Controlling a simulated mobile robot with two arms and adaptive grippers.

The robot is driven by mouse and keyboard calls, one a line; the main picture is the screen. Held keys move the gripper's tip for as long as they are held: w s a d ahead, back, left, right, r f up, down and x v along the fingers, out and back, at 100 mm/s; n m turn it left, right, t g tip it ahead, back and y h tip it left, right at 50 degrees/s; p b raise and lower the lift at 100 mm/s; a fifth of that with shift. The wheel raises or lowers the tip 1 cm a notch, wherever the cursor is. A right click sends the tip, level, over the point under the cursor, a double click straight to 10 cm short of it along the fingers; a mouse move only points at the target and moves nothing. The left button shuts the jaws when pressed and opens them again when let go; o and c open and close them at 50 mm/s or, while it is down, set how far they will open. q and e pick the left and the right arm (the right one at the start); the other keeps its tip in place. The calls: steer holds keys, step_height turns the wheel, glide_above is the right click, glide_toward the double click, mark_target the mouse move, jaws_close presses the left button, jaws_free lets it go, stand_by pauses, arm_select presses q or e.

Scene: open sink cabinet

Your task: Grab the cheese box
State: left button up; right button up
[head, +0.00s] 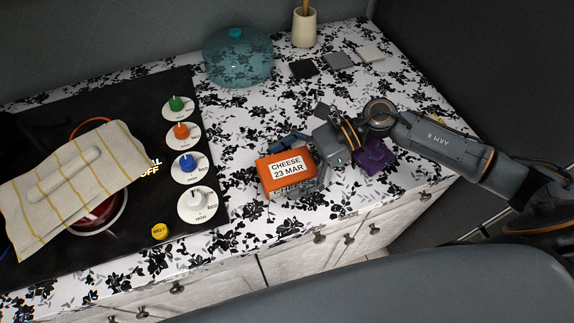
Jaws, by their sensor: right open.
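The cheese box (287,171) is an orange box with a white label reading "CHEESE 23 MAR". It sits on the flower-patterned counter, right of the stove. My right gripper (303,163) reaches in from the right, its fingers at the far and near sides of the box. The jaws are open around the box's right part; I cannot tell whether they touch it. My left gripper is out of view.
The black stove (130,235) has several coloured knobs, and a striped towel (70,185) lies over a pot (103,215). A purple object (374,155) lies under my right arm.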

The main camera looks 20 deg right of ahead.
steer(key=shift+a+f, duration=0.15)
steer(key=shift+a, duration=0.15)
steer(key=shift+s, duration=0.1)
steer(key=c, duration=1.4)
